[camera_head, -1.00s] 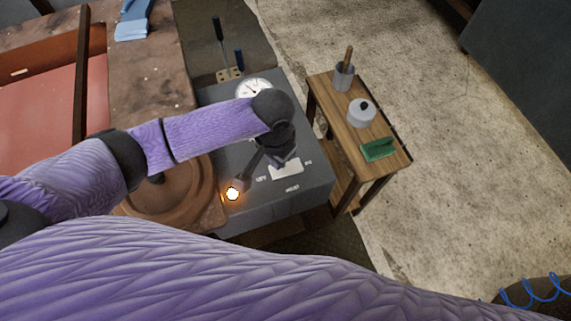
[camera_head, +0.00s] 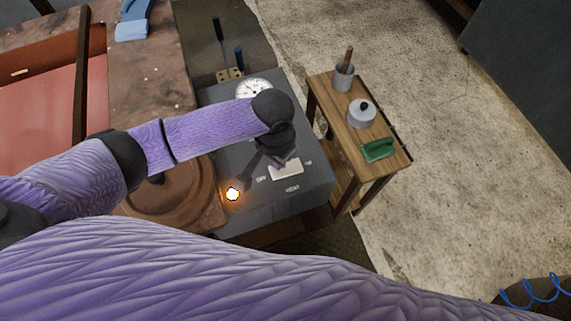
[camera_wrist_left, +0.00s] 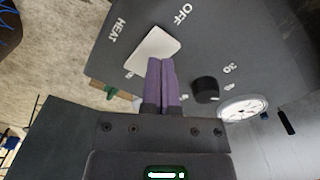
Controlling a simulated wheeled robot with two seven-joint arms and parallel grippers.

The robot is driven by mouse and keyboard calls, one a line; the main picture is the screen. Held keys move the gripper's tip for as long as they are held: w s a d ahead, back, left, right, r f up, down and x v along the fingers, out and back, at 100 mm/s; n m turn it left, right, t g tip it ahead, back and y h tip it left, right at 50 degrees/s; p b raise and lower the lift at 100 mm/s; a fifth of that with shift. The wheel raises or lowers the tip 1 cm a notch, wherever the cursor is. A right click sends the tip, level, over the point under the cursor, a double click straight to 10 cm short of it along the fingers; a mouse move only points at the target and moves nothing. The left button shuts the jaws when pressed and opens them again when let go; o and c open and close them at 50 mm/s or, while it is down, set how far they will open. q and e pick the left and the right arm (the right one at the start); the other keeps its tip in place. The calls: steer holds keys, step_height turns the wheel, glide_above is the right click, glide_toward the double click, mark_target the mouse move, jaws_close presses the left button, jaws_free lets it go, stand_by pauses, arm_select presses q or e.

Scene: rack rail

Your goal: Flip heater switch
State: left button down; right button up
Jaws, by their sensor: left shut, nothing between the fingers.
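The heater switch (camera_head: 286,171) is a white rocker on the top of a grey control box (camera_head: 310,190). It also shows in the left wrist view (camera_wrist_left: 152,48), between the labels HEAT and OFF. My left gripper (camera_wrist_left: 161,60) has its two purple fingers shut together, with nothing between them. Its fingertips overlap the lower edge of the switch in the left wrist view; I cannot tell if they touch it. In the head view my left wrist hides part of the box beside the switch. A lit orange lamp (camera_head: 233,194) glows on the box. My right gripper is not in view.
A dial gauge (camera_head: 254,90) and a black knob (camera_wrist_left: 206,89) are on the box. A brown round lid (camera_head: 175,197) lies left of it. Open floor lies beyond.

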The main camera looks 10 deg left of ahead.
arm_select(q)
steer(key=shift+f+b, duration=0.65)
steer(key=shift+f, duration=0.6)
stand_by(0.9)
step_height(320, 180, up, 7)
steer(key=p, duration=0.8)
steer(key=shift+r+p, duration=0.2)
steer(key=shift+p, duration=0.15)
steer(key=shift+f, duration=0.15)
